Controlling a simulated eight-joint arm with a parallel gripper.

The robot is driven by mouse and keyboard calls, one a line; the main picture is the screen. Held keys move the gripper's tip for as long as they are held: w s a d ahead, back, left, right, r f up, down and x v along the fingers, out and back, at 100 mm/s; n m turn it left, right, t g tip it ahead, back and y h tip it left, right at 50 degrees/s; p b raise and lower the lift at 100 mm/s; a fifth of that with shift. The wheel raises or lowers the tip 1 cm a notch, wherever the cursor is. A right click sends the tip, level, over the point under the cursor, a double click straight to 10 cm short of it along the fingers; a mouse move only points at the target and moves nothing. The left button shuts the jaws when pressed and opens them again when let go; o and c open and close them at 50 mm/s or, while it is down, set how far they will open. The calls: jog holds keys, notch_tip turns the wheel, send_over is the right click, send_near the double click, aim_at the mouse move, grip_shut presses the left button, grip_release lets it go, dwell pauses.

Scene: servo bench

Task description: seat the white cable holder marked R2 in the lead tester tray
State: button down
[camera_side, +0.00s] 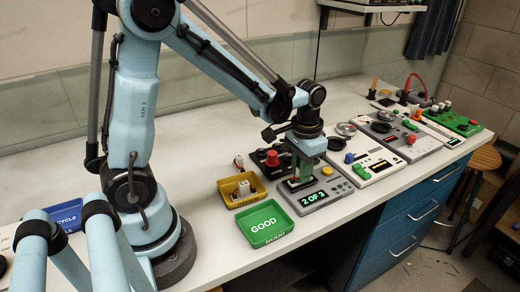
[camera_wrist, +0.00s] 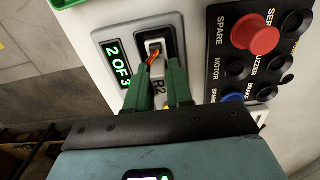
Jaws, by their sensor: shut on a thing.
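The white cable holder marked R2 (camera_wrist: 159,87) is between the green fingers of my gripper (camera_wrist: 157,82), which are shut on it. Red and orange leads show at its far end, at the slot of the lead tester tray (camera_wrist: 154,33). The grey lead tester (camera_wrist: 99,37) has a lit display reading "2 OF 3". In the side view my gripper (camera_side: 300,178) is low over the left part of the tester (camera_side: 338,187), and its fingers hide the holder. I cannot tell whether the holder is fully down in the tray.
A green tray marked GOOD (camera_side: 265,239) stands in front of the tester. A yellow tray (camera_side: 229,204) with white pieces is to the left. A black box with a red button (camera_wrist: 222,62) lies close beside the tester. Several other devices line the bench to the right.

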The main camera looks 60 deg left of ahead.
jog(key=shift+f, duration=0.35)
dwell(0.9)
jog(key=c, duration=0.9)
grip_release()
jog(key=shift+r, duration=2.55)
jog(key=shift+r, duration=2)
